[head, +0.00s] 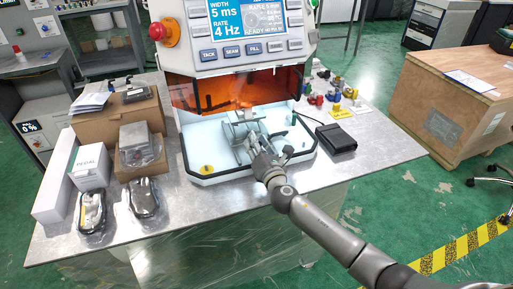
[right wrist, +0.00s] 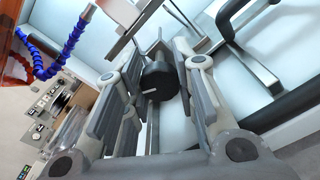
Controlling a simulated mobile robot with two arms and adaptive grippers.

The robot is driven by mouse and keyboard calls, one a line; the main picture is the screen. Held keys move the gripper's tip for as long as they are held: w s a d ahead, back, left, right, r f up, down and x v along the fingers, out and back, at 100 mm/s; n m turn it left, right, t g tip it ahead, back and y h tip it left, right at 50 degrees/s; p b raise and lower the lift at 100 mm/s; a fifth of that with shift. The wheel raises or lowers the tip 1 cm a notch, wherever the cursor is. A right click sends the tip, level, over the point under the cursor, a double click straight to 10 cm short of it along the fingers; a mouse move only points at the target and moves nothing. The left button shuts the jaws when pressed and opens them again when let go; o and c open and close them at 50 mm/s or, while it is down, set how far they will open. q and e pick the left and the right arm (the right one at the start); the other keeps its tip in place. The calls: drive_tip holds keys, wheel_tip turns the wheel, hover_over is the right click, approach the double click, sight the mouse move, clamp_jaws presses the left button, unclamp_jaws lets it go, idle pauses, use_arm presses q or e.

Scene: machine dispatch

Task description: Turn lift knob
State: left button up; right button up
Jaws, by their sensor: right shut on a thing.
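The white welding machine (head: 240,30) stands on the metal table, with a fixture (head: 243,130) inside its open chamber. In the right wrist view, a black round knob (right wrist: 157,80) with a small white mark sits between the fingers of my right gripper (right wrist: 155,62). I take it to be the lift knob. In the head view, my right gripper (head: 262,158) is at the front of the chamber by the fixture and hides the knob. It is shut on the knob. My left gripper is in neither view.
Left of the machine are cardboard boxes (head: 113,122), a white box (head: 90,167) and packaged items (head: 145,197). A black pedal-like box (head: 336,138) and small coloured parts (head: 335,97) lie to the right. The table's front right is mostly clear. A blue coiled hose (right wrist: 70,45) hangs near the gripper.

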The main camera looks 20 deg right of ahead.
drive_tip(key=m, duration=0.2)
drive_tip(key=m+b, duration=0.1)
drive_tip(key=shift+f+m, duration=0.2)
drive_tip(key=shift+m, duration=0.2)
drive_tip(key=m, duration=0.2)
drive_tip(key=shift+a+m+b, duration=0.1)
drive_tip(key=shift+m+b, duration=0.3)
drive_tip(key=m, duration=0.5)
drive_tip(key=shift+r+m+b, duration=0.1)
drive_tip(key=shift+m+b, duration=0.2)
drive_tip(key=o, duration=1.1)
drive_tip(key=shift+c, duration=0.2)
